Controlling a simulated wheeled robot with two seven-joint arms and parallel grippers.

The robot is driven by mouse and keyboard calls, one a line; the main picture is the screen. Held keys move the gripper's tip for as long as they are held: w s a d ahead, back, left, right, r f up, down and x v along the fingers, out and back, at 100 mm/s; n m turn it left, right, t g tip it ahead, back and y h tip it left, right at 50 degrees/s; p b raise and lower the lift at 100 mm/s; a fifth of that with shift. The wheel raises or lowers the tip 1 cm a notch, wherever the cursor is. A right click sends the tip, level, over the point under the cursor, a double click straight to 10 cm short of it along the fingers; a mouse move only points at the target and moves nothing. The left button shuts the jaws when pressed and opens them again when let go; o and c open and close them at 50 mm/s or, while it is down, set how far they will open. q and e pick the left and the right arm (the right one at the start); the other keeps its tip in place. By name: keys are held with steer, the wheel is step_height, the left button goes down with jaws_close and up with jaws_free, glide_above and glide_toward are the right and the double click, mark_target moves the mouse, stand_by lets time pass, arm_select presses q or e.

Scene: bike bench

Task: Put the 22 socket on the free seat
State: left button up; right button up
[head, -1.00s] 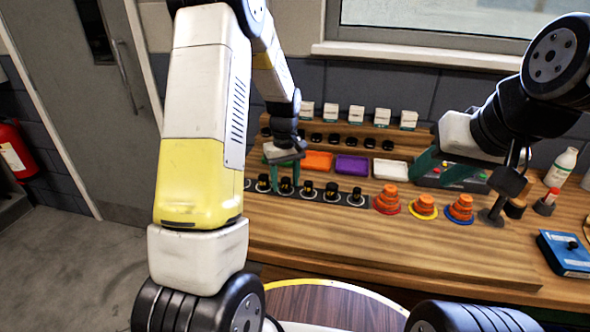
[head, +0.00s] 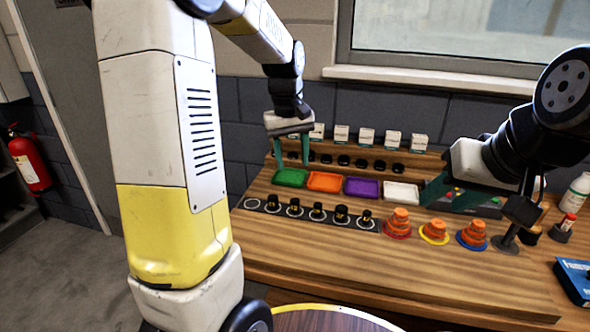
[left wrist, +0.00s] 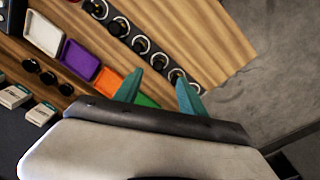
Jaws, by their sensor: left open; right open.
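A dark strip (head: 304,211) on the bench holds a row of black sockets in white-ringed seats. The ring at its left end is a free seat (head: 252,203). The sockets carry small pale marks, too blurred to tell which is the 22 socket. My left gripper (head: 292,162) is open and empty, raised above and behind the strip's left part, over the green tray (head: 290,177). In the left wrist view its two teal fingers (left wrist: 157,77) stand apart with nothing between them. My right gripper (head: 452,194) is open, at the right near the grey case, partly hidden by its arm.
Orange (head: 324,182), purple (head: 362,188) and white (head: 402,192) trays stand behind the strip. Behind them are small black parts (head: 361,163) and white boxes (head: 367,137). Stacked orange cones (head: 398,222) stand right of the strip. The bench front is clear.

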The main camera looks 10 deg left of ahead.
arm_select(q)
steer(key=s+d+r+m+t, duration=0.1)
steer(key=s+r+m+t, duration=0.1)
steer(key=s, duration=0.8)
steer(key=s+d+r+m+t+h, duration=0.1)
steer(key=s+r+m+t, duration=0.2)
steer(key=s, duration=0.7)
step_height(320, 180, up, 2)
steer(key=shift+s+r+m+h, duration=0.2)
steer(key=shift+s+m+h, duration=0.1)
steer(key=shift+s+m, duration=0.1)
